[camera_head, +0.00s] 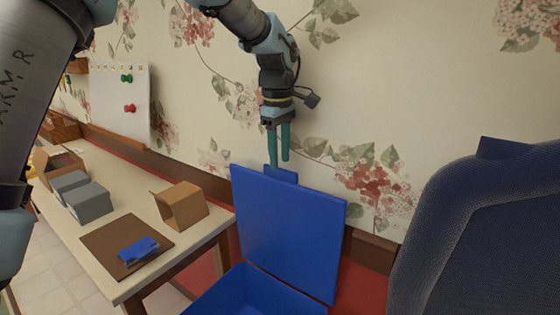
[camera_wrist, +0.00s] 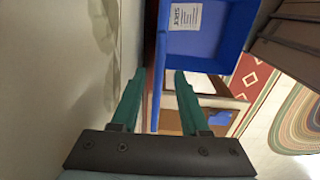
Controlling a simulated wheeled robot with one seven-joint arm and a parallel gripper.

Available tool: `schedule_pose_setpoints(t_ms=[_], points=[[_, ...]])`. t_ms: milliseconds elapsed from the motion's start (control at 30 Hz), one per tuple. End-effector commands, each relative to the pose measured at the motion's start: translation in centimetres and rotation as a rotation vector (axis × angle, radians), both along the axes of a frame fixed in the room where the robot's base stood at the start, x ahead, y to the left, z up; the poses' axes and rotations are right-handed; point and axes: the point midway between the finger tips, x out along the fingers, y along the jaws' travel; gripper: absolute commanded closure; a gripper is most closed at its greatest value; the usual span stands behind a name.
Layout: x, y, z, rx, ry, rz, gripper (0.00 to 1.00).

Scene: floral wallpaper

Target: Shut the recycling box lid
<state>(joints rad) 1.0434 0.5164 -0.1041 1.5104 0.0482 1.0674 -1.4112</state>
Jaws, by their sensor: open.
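The blue recycling box (camera_head: 255,293) stands on the floor at the bottom of the head view. Its lid (camera_head: 288,230) is open and stands nearly upright, leaning towards the wall, with a small tab (camera_head: 281,174) on its top edge. My gripper (camera_head: 279,164) points down just above this edge, fingers open. In the wrist view, my gripper (camera_wrist: 160,74) has the thin blue lid (camera_wrist: 156,95) showing edge-on between its teal fingers. I cannot tell whether either finger touches it. The box's open inside (camera_wrist: 210,42) shows beyond, with a white label.
A table (camera_head: 120,283) at left holds a small cardboard box (camera_head: 181,205), grey containers (camera_head: 87,203) and a brown board (camera_head: 102,247) with a blue item. A dark blue chair (camera_head: 480,235) stands close on the right. The flowered wall (camera_head: 385,120) is just behind the lid.

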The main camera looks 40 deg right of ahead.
Motion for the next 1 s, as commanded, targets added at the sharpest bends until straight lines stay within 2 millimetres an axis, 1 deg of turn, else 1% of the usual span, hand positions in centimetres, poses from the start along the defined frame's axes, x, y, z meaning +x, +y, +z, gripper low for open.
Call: schedule_pose_setpoints(t_ms=[100, 200, 333, 567, 900, 967, 1000], points=[[0.0, -0.1, -1.5, 0.002, 0.001, 0.0, 0.55], [0.0, -0.1, -2.2, 0.0, 0.001, 0.001, 0.55], [0.0, -0.1, -2.6, -0.002, 0.001, 0.001, 0.55], [0.1, -0.1, -2.6, -0.002, 0.0, 0.001, 0.56], [0.1, -0.1, -2.6, -0.002, -0.001, 0.0, 0.94], [0.1, -0.1, -2.6, -0.002, -0.001, 0.0, 1.0], [0.1, -0.1, -2.6, -0.002, -0.001, 0.0, 1.0]])
